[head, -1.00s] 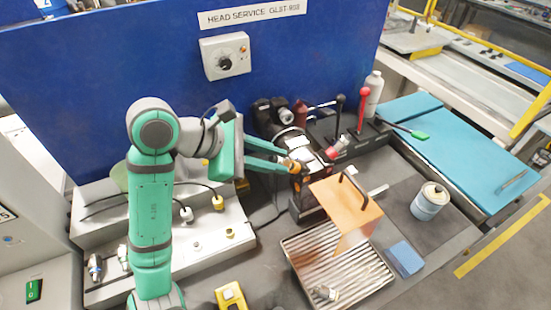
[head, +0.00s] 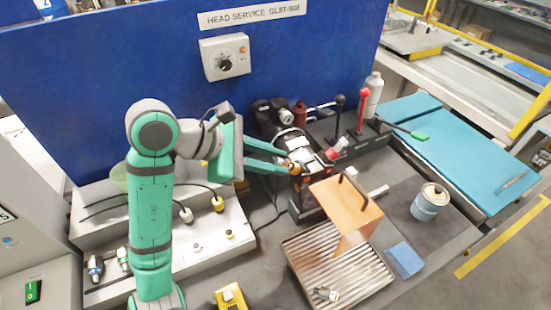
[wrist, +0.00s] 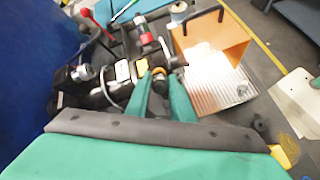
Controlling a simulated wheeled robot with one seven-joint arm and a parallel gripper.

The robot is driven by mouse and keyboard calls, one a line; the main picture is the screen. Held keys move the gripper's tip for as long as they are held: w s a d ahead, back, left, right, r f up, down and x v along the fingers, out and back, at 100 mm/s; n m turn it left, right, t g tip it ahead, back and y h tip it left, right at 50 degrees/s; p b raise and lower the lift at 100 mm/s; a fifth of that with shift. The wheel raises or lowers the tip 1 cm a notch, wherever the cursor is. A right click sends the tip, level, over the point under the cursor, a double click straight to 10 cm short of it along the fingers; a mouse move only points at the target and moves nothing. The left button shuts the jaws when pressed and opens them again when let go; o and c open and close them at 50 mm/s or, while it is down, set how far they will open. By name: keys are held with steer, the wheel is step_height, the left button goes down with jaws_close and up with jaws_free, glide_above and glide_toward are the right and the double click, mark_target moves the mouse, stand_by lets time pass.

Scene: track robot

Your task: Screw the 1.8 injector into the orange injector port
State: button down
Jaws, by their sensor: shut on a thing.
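My gripper (head: 287,168) reaches right from my arm to the front of a black printing-head unit (head: 306,193) on the bench. Its long green fingers are shut on a small part, which I take to be the 1.8 injector (wrist: 158,73). The fingertips and the part also show in the wrist view, close against the unit. An orange patch (head: 297,170) shows at the fingertips, probably the orange port. The fingers partly hide it, and I cannot tell how far the injector sits in it.
An orange guard plate (head: 345,205) with a black handle stands over a ribbed metal tray (head: 375,274) right of the unit. A grey stepped rack (head: 200,258) holds several fittings at left.

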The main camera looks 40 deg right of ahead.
steer(key=shift+x, duration=0.8)
steer(key=c, duration=1.5)
jaws_free()
steer(key=shift+w+a, duration=0.1)
steer(key=shift+w, duration=0.05)
steer(key=shift+o, duration=0.2)
steer(key=v, duration=1)
steer(key=shift+a+r, duration=0.25)
steer(key=shift+w, duration=0.1)
steer(key=shift+c, duration=0.6)
